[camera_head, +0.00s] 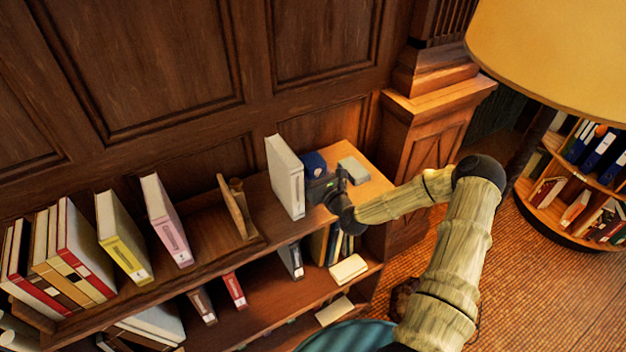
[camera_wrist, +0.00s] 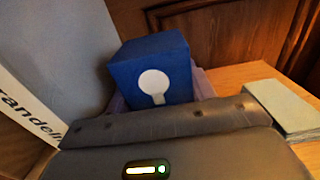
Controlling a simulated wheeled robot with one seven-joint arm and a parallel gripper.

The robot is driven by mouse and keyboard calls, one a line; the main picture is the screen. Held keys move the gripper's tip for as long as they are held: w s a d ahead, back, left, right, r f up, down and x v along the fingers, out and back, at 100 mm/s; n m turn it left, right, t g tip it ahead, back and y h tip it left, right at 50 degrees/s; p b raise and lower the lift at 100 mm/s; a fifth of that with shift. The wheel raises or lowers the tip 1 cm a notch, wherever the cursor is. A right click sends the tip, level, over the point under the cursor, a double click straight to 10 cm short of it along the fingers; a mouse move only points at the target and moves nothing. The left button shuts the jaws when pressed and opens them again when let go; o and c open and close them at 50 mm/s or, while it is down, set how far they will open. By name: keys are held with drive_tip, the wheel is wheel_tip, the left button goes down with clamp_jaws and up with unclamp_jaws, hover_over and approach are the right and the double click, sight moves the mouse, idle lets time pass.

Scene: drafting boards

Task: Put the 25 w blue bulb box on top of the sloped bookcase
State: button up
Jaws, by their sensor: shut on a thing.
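The blue bulb box (camera_head: 314,160) is at the right end of the bookcase top (camera_head: 375,185), between an upright white book and a small grey-green book. In the wrist view the box (camera_wrist: 150,62) shows a blue face with a white bulb-shaped mark. My gripper (camera_head: 320,182) is shut on the box; its fingers show at the box's sides in the wrist view (camera_wrist: 160,98). The gripper hides the box's lower part. I cannot tell whether the box touches the bookcase top or is just above it. No wattage is readable.
The upright white book (camera_head: 285,177) stands close left of the box. The grey-green book (camera_head: 353,170) lies flat to the right. A wooden bookend (camera_head: 236,207) and several books stand further left. Wood panelling rises behind. A yellow lampshade (camera_head: 555,50) hangs at upper right.

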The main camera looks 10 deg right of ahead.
sight(312, 180)
drive_tip(key=f+p, duration=0.1)
drive_tip(key=f, duration=0.3)
drive_tip(key=shift+w+f, duration=0.1)
drive_tip(key=shift+w, duration=0.1)
drive_tip(key=shift+d, duration=0.3)
drive_tip(key=shift+s+f, duration=0.1)
drive_tip(key=shift+a+f, duration=0.1)
drive_tip(key=o, duration=1.1)
drive_tip(key=shift+a, duration=0.35)
drive_tip(key=shift+c, duration=0.2)
drive_tip(key=shift+s+d, duration=0.1)
drive_tip(key=shift+s+d+r, duration=0.1)
drive_tip(key=shift+d+r, duration=0.1)
drive_tip(key=shift+r, duration=0.05)
